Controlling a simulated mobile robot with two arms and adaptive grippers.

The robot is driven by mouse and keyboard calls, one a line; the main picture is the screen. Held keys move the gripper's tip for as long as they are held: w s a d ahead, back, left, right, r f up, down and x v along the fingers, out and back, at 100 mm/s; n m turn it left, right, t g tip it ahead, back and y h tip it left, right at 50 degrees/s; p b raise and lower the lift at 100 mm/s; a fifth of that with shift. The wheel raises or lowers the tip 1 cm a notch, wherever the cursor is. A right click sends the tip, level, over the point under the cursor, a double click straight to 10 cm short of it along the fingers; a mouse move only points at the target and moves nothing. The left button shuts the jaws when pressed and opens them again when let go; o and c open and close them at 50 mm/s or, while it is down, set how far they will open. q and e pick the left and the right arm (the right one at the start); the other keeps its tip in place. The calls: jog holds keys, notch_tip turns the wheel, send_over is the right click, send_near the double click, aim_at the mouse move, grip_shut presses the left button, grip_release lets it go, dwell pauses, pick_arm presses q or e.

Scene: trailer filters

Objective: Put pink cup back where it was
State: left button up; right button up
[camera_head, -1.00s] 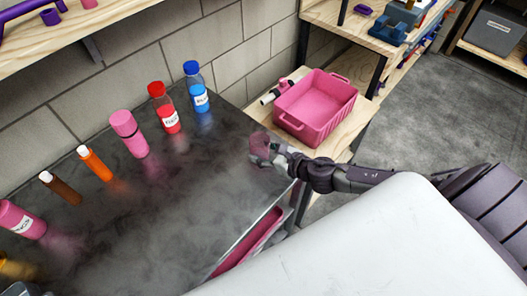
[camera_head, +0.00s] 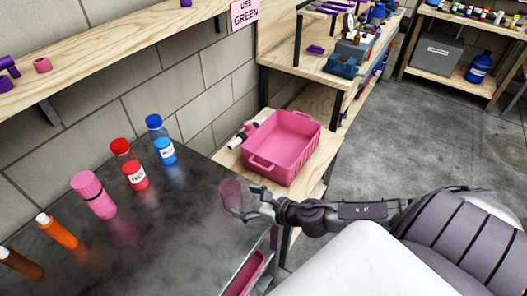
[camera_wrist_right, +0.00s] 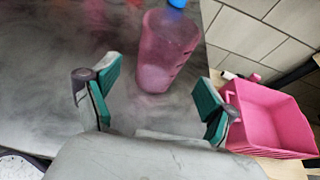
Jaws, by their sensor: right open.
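A translucent pink cup (camera_head: 231,195) stands upright on the dark table (camera_head: 150,255) near its right edge. My right gripper (camera_head: 254,202) is open just to the right of the cup, low over the table. The open fingers (camera_wrist_right: 158,92) are empty, and neither pad visibly touches the cup. My left gripper is not in view.
A row of bottles, including a pink one (camera_head: 94,195), a red one (camera_head: 128,164) and a blue one (camera_head: 160,139), stands along the wall side. A pink bin (camera_head: 283,147) sits on a wooden shelf beyond the table. The front of the table is clear.

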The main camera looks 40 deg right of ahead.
jog(key=b+v, duration=0.1)
jog(key=v, duration=0.5)
jog(key=shift+s+d, duration=0.1)
jog(key=shift+v, duration=0.8)
